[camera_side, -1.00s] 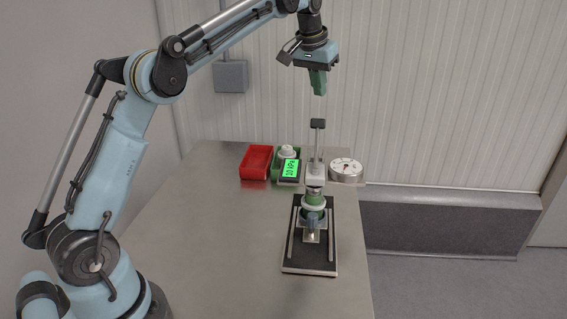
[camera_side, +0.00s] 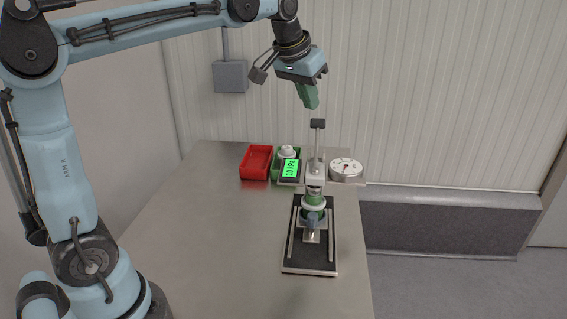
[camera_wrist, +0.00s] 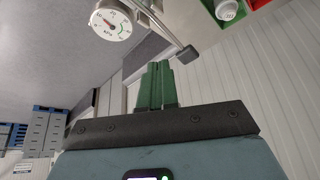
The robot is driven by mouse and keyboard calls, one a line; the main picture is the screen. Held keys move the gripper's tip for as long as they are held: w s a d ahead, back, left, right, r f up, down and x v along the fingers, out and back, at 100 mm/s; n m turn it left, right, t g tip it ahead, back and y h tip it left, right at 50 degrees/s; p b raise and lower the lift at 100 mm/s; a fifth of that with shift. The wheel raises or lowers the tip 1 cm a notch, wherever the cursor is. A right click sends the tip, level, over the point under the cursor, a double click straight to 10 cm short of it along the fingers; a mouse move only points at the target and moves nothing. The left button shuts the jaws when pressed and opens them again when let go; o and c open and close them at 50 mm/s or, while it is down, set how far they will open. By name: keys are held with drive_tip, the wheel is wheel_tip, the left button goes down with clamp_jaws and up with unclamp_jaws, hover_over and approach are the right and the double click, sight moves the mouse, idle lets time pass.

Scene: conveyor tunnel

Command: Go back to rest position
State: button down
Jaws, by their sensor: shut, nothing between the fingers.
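My gripper (camera_side: 309,98) is shut and empty, its green fingers together. In the side view it hangs in the air above the table's far end, just above the black handle (camera_side: 317,124) of the press-like stand (camera_side: 316,172). My gripper's fingers also show in the wrist view (camera_wrist: 158,84), pointing up past the handle (camera_wrist: 188,52). A green and white part (camera_side: 314,200) sits low on the stand, over the black base plate (camera_side: 296,262).
A red bin (camera_side: 256,160) and a green bin (camera_side: 276,164) holding a white piece stand at the back of the metal table (camera_side: 200,230). A green display (camera_side: 290,168) and a round dial gauge (camera_side: 346,168) flank the stand. The table's left and front are clear.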

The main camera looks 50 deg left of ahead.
drive_tip(key=s+d+f+m+t, duration=0.1)
drive_tip(key=s+d+f, duration=0.2)
drive_tip(key=s+f, duration=0.4)
drive_tip(key=s+d+f, duration=0.2)
drive_tip(key=s+f, duration=0.5)
drive_tip(key=s, duration=0.3)
drive_tip(key=shift+d+m+t+h, duration=0.4)
drive_tip(key=c, duration=1.6)
unclamp_jaws()
drive_tip(key=shift+w+r, duration=0.1)
drive_tip(key=shift+r, duration=0.05)
drive_tip(key=o, duration=1.4)
drive_tip(key=w+a+r+m+g, duration=0.1)
drive_tip(key=w+r, duration=0.1)
drive_tip(key=r, duration=0.1)
drive_tip(key=w+r+m+g, duration=0.1)
drive_tip(key=w+r, duration=0.1)
drive_tip(key=r, duration=0.2)
drive_tip(key=w+a+r+m+g, duration=0.1)
drive_tip(key=w+r, duration=0.2)
drive_tip(key=shift+a+r+m, duration=0.3)
drive_tip(key=shift+r+m, duration=0.1)
drive_tip(key=shift+o, duration=1)
drive_tip(key=w+a+r+m+g, duration=0.3)
drive_tip(key=w+r+m, duration=0.1)
drive_tip(key=w+r, duration=0.1)
drive_tip(key=shift+r, duration=0.55)
wheel_tip(320, 180, down, 9)
drive_tip(key=a+m+g, duration=0.1)
drive_tip(key=shift+w, duration=0.35)
